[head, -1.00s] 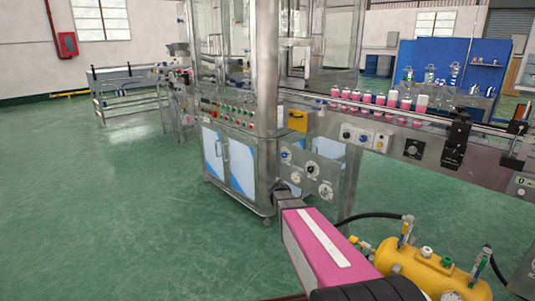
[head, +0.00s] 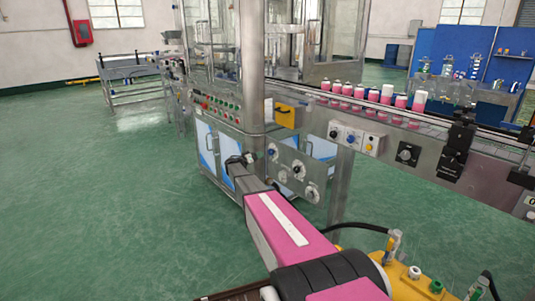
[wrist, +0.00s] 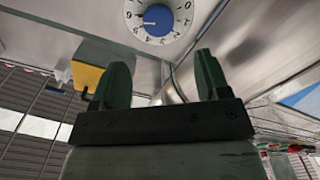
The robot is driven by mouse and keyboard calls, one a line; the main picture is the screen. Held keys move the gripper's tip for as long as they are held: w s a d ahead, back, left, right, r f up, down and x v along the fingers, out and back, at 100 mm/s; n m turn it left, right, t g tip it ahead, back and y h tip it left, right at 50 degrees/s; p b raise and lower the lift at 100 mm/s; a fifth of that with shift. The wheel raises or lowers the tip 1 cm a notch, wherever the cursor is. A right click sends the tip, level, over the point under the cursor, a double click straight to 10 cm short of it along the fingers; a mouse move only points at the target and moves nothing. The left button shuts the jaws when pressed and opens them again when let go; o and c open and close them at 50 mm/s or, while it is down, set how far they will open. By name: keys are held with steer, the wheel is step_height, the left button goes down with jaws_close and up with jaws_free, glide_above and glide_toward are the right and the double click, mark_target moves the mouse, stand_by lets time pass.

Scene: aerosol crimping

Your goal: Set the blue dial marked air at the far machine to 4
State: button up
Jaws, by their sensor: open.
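A blue dial (wrist: 157,18) with a white numbered ring shows at the top edge of the wrist view, partly cut off. A white mark on it points left, near what looks like 5; the exact setting is hard to read. In the head view a small blue dial (head: 272,153) sits at the upper left of the grey dial panel; its label is unreadable. My gripper (wrist: 158,65) is open and empty, its two dark green fingers spread below the dial in the wrist view and apart from it. In the head view my gripper (head: 244,159) is just left of the panel.
White-faced dials (head: 298,169) share the panel. A yellow box (head: 285,115) is above it; it also shows in the wrist view (wrist: 88,75), left of the dial. A conveyor with pink cans (head: 347,89) runs right. Open green floor (head: 100,210) lies left.

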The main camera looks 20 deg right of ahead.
mark_target(270, 152)
steer(key=x, duration=0.9)
steer(key=shift+d+f, duration=0.1)
steer(key=c, duration=0.9)
